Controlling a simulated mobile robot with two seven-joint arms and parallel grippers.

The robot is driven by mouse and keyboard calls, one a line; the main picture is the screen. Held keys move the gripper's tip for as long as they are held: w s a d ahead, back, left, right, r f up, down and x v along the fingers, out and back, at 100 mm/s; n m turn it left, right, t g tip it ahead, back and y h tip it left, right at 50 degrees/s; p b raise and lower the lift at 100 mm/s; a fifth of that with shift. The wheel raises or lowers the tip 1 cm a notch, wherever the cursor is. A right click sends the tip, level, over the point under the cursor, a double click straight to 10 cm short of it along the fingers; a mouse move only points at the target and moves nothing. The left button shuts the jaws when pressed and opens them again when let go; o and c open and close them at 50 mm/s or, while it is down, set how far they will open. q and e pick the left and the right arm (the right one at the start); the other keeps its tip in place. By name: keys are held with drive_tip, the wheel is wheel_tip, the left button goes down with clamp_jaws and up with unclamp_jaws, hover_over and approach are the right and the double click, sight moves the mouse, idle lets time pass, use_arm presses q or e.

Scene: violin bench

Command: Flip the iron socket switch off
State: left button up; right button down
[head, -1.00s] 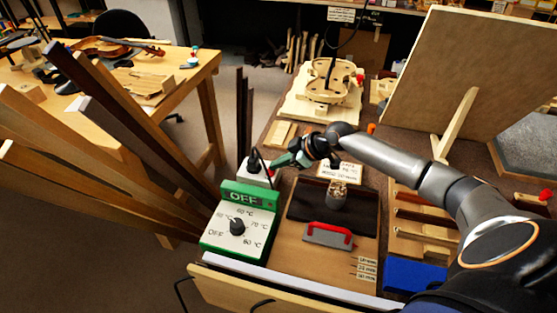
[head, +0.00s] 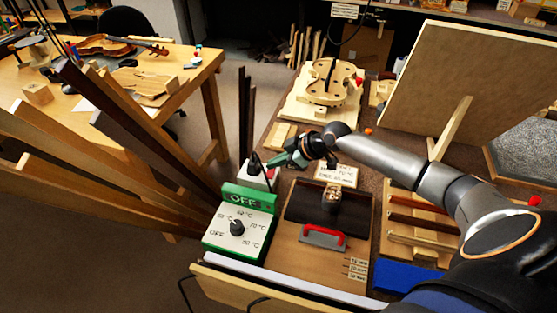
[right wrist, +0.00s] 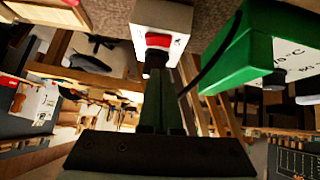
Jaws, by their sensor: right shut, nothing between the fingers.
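The iron socket (head: 259,182) is a small white box behind the green-framed control panel (head: 237,230), with a black plug and cable at it. In the right wrist view the socket (right wrist: 160,16) is at the top centre, with its red switch (right wrist: 158,40) facing my fingers. My right gripper (head: 274,162) is shut and empty, its fingertips close to the socket. In the right wrist view the shut fingers (right wrist: 161,76) point at the socket just below the switch. I cannot tell whether they touch it, or which way the switch is tipped. My left gripper is out of view.
The panel has a dial (head: 236,228) and an "OFF" display. A red-handled tool (head: 323,237) lies on the board to its right. Long wooden strips (head: 110,150) stand at the left. A violin-shaped form (head: 330,82) is at the back.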

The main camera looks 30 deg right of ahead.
use_arm(q)
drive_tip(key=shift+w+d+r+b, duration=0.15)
drive_tip(key=shift+b, duration=0.4)
use_arm(e)
drive_tip(key=v, duration=1)
